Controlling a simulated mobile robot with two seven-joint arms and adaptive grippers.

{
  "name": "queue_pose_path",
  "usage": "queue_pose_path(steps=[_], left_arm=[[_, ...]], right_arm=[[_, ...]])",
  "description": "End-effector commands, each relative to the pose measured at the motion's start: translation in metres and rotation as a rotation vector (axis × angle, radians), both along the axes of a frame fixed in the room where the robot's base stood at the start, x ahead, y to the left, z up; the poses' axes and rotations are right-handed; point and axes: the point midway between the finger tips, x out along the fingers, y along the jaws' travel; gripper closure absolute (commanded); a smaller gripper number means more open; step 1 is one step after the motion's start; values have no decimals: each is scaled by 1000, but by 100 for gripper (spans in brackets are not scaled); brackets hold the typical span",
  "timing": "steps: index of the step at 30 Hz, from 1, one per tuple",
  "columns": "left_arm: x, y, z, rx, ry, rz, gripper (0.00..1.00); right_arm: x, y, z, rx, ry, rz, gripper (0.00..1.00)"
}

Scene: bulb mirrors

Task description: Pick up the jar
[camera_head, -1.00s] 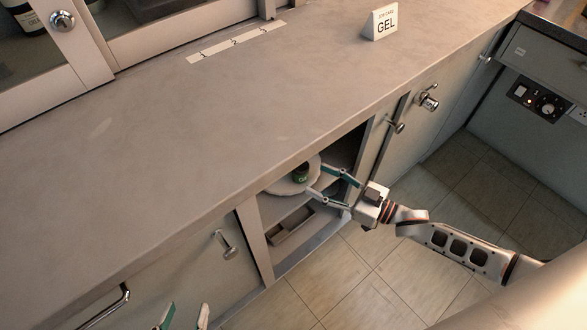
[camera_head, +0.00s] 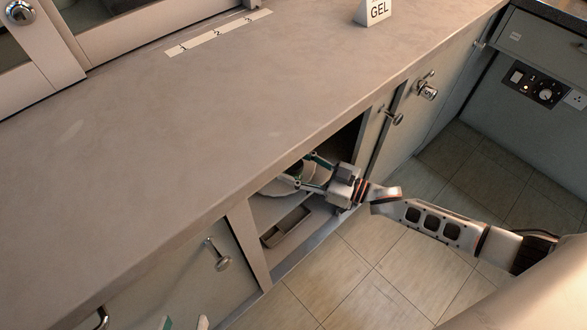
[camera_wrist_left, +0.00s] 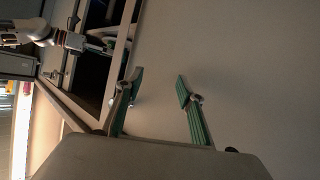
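A small dark jar (camera_head: 295,169) stands on a round white plate or turntable (camera_head: 277,187) inside the open cabinet under the counter. The counter edge and my right gripper partly hide it. My right gripper (camera_head: 305,170) reaches into the cabinet from the right. Its green-tipped fingers are apart, one on each side of the jar's place; contact with the jar does not show. My left gripper (camera_head: 183,323) is at the bottom edge of the head view, away from the jar. In the left wrist view it (camera_wrist_left: 158,88) is open and empty.
The counter top (camera_head: 200,130) overhangs the cabinet. A grey open tray (camera_head: 287,227) lies on the cabinet floor below the plate. A closed door with a handle (camera_head: 219,255) is to the left. A GEL sign (camera_head: 377,11) stands on the counter. The tiled floor is clear.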

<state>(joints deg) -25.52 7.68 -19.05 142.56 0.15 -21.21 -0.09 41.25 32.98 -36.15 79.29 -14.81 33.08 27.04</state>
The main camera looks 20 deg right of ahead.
Motion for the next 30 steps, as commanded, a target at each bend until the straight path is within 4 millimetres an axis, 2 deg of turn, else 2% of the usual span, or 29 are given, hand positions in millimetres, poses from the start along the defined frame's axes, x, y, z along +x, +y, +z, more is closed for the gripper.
queue_pose_path(steps=[4, 5, 9, 10, 20, 23, 26, 30], left_arm=[[0, 0, 1, 0, -1, 0, 62], [0, 0, 1, 0, -1, 0, 62], [0, 0, 1, 0, -1, 0, 62], [0, 0, 1, 0, -1, 0, 62], [2, 0, 4, 1, -8, 0, 62], [6, 2, 12, 10, -25, -1, 62], [10, 7, 18, 33, -39, -1, 62], [6, 17, 8, 82, -19, -6, 62]], right_arm=[[0, 0, 1, -1, -1, 0, 48], [0, 0, 1, -1, -1, 0, 51], [0, 0, 1, -1, -1, 0, 87], [0, 0, 0, -1, -1, 0, 92], [0, 0, 5, -1, -3, 0, 92], [2, 0, 19, -2, -10, 1, 92], [4, -1, 42, -2, -18, 1, 92], [4, 0, 72, -2, -20, 1, 92]])
